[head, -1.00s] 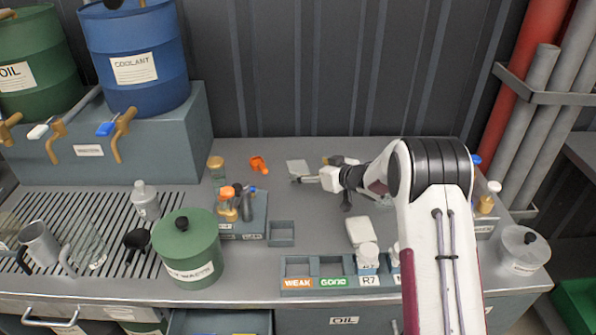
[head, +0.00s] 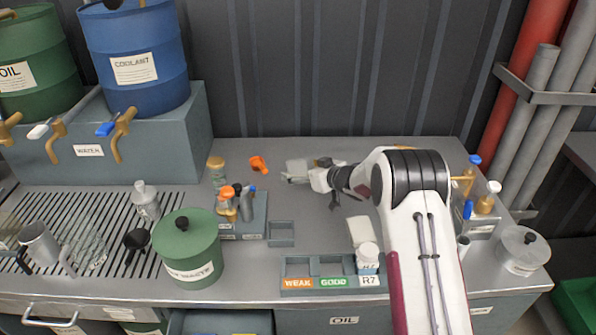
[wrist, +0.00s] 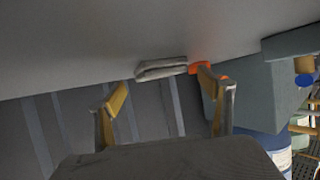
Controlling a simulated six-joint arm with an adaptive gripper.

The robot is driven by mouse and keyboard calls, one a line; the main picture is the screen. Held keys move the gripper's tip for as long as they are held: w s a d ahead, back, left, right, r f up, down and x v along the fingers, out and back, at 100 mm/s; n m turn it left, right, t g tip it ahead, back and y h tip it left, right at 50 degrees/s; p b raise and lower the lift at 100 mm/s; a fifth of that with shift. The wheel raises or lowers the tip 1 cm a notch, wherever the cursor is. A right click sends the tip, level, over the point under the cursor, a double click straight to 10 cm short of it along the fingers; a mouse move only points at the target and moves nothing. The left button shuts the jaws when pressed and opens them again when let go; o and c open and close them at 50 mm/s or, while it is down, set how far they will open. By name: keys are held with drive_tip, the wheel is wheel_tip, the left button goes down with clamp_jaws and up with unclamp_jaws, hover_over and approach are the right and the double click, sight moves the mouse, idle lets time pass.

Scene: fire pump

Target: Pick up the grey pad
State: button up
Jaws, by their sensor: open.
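The grey pad (head: 296,164) lies flat on the bench near the back wall in the head view. In the wrist view the pad (wrist: 161,68) shows edge-on as a pale grey, layered slab, between and beyond the fingertips. My gripper (head: 288,178) is at the near side of the pad in the head view, low over the bench, partly overlapping it. In the wrist view my gripper (wrist: 164,92) has its two fingers spread wide with nothing between them. I cannot tell the exact gap to the pad.
An orange object (head: 258,164) lies just left of the pad. A tool holder (head: 245,215) and a green waste can (head: 188,248) stand further left. A pale flat block (head: 358,231) and a labelled sorting tray (head: 298,268) are nearer the front. The wall is close behind.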

drive_tip(key=shift+x, duration=0.9)
drive_tip(key=c, duration=1.3)
